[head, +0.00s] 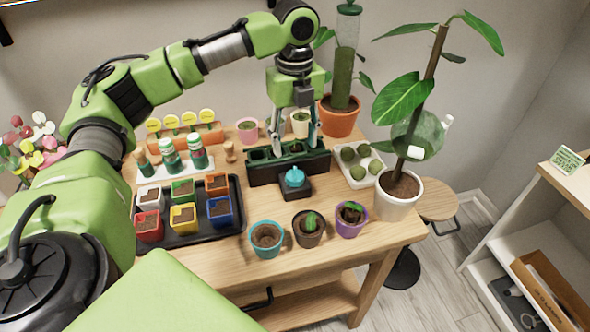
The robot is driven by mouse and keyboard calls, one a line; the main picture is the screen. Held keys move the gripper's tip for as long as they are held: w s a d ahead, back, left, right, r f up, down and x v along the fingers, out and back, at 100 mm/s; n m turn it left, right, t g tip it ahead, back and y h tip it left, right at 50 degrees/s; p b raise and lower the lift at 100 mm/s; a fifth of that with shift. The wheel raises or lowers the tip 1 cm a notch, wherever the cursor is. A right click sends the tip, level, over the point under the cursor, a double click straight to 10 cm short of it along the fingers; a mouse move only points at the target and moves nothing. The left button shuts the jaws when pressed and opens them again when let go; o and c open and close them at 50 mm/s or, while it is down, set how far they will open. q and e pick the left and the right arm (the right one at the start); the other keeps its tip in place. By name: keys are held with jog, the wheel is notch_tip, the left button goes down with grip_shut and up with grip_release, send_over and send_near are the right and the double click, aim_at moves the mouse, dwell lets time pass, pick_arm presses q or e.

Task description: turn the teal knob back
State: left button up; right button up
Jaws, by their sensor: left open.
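The teal knob (294,177) sits on a small black box (296,192) on the wooden table, in front of a long black planter box (262,175). My left gripper (294,143) points down with its fingers apart and nothing visible between them. In the picture its fingertips lie above and behind the knob, over the planter box, apart from the knob. I cannot tell their exact height. My right gripper is not in view.
Teal, brown and purple pots (267,238) stand along the table's front edge. A black tray (190,236) of colored pots is at left. A white tray of green balls (359,164) and a tall plant in a white pot (397,200) are at right.

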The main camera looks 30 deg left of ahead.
aim_at(295, 172)
pick_arm(q)
notch_tip(295, 172, down, 10)
dwell(0.3)
jog(key=shift+c, duration=0.3)
